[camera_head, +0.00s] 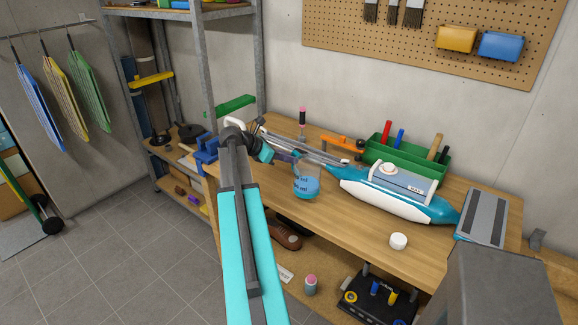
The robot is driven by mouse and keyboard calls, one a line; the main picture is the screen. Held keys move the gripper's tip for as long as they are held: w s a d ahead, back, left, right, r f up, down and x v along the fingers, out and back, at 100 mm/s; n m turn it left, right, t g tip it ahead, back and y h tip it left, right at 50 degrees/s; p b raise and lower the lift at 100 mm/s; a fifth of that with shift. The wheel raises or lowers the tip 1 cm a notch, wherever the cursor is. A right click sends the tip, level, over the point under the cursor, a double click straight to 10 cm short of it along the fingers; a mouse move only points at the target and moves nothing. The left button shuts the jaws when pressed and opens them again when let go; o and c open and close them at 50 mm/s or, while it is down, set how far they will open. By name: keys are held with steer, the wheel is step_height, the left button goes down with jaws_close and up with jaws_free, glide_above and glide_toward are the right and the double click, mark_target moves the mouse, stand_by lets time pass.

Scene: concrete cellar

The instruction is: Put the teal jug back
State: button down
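The teal jug (306,187) is a small, see-through measuring jug with dark markings. It appears to be at the wooden workbench (350,215), left of the large teal-and-white boat-like object. I cannot tell whether its base touches the bench top. My gripper (294,158) is at the jug's upper left, reaching in from the left. Its fingers are small and dark here and overlap the jug's upper edge in the picture. I cannot tell whether they are open or closed on it.
The teal-and-white boat-like object (393,205) fills the bench's middle right. Behind it stands a green tool tray (410,155). A white round piece (398,241) lies near the front edge. A blue vise (206,152) is at the left. Bench room is clear right of the jug.

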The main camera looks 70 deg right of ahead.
steer(key=shift+f, duration=0.1)
steer(key=shift+f+p, duration=0.7)
steer(key=shift+f, duration=0.95)
steer(key=c, duration=1.7)
jaws_free()
steer(key=shift+f, duration=0.1)
steer(key=shift+c, duration=0.2)
steer(key=b+v, duration=0.2)
steer(key=v, duration=1)
steer(key=shift+b, duration=0.35)
